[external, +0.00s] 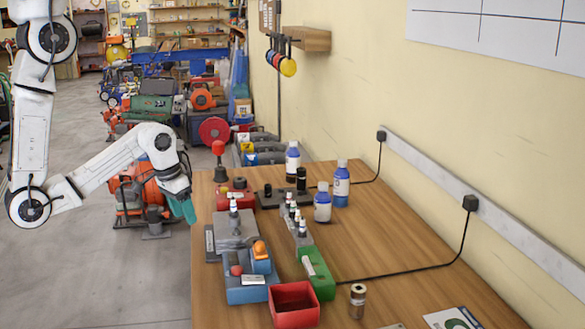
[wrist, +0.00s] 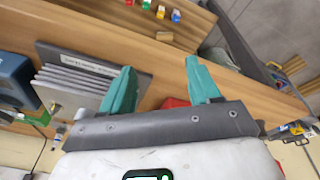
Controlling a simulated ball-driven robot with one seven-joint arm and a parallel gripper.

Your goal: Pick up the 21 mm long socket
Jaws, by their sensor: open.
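My gripper (external: 184,209) hangs at the left edge of the wooden table, beside the red tray and grey block. In the wrist view its two teal fingers (wrist: 160,72) are apart with nothing between them. Black cylinders, which may be sockets, stand on a dark rail (external: 282,199) towards the back of the table; one is tall (external: 301,178). No size marking is readable, so I cannot tell which one is the 21 mm long socket. The wrist view shows no clear socket.
A red tray (external: 241,198), grey block (external: 229,232), blue bin (external: 245,291), green box (external: 317,274) and red bin (external: 294,305) crowd the table's left side. Bottles (external: 341,187) stand behind. A brown cylinder (external: 357,301) stands in front. The table's right middle is mostly clear except a cable.

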